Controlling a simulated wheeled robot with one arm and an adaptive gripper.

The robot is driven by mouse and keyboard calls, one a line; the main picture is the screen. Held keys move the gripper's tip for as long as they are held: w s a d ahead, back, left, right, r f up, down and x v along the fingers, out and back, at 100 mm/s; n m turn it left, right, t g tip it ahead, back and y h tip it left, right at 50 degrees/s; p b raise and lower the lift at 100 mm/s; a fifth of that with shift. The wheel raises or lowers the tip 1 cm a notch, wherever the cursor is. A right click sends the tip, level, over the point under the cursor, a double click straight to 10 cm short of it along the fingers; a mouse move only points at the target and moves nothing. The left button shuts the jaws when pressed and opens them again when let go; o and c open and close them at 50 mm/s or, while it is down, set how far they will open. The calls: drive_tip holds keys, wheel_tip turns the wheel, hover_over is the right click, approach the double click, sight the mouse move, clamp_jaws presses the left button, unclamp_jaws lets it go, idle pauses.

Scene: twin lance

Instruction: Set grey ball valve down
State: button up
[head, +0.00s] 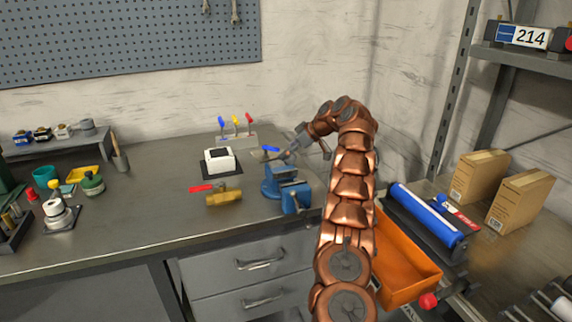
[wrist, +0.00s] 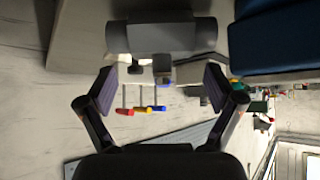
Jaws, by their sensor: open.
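The grey ball valve shows in the wrist view as a thick grey cylinder (wrist: 162,37) with a short stem and a bit of blue. It lies across the view just ahead of my gripper (wrist: 160,88), whose two fingers are spread apart with a clear gap to each side of the stem. In the head view its blue handle (head: 270,149) shows behind the vise, beside my gripper (head: 287,153); its body is mostly hidden there. The valve appears to be at bench height, but its contact with the bench is not clear.
A blue vise (head: 287,187) stands close in front. A yellow valve with a red handle (head: 225,198) lies left of it. A white device (head: 219,161) and a rack of coloured handles (head: 236,138) are nearby. An orange bin (head: 415,285) is right.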

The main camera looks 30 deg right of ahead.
drive_tip(key=x, duration=0.3)
drive_tip(key=shift+w+a+f, duration=0.15)
drive_tip(key=shift+a, duration=0.1)
drive_tip(key=shift+c, duration=0.2)
drive_tip(key=c, duration=1.6)
drive_tip(key=shift+o, duration=0.2)
